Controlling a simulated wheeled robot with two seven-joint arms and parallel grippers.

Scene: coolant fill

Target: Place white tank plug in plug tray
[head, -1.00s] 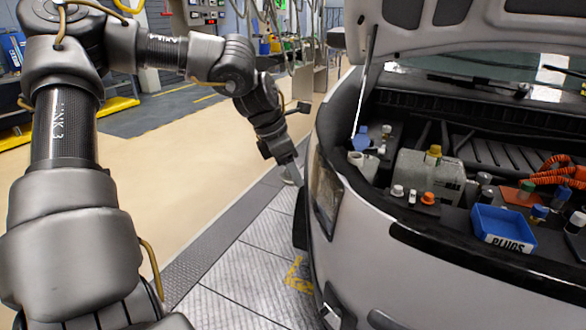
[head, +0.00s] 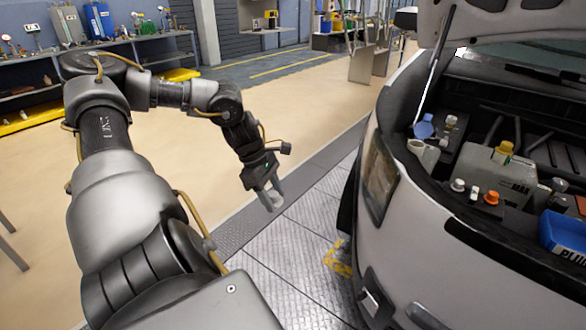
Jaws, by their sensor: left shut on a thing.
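My left gripper (head: 268,196) hangs over the floor to the left of the car's front, well apart from the engine bay. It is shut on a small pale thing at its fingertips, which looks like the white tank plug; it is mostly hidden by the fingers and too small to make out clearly. The plug tray is a blue bin with a white "PLUGS" label (head: 564,236), cut off by the right edge of the head view, in the engine bay. My right gripper is not in view.
The raised hood and its prop rod (head: 436,68) stand over the bay. A pale open neck (head: 425,153), a blue cap (head: 424,128), a grey tank with a yellow cap (head: 496,172) and small white and orange caps (head: 491,197) crowd it. The floor left is clear.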

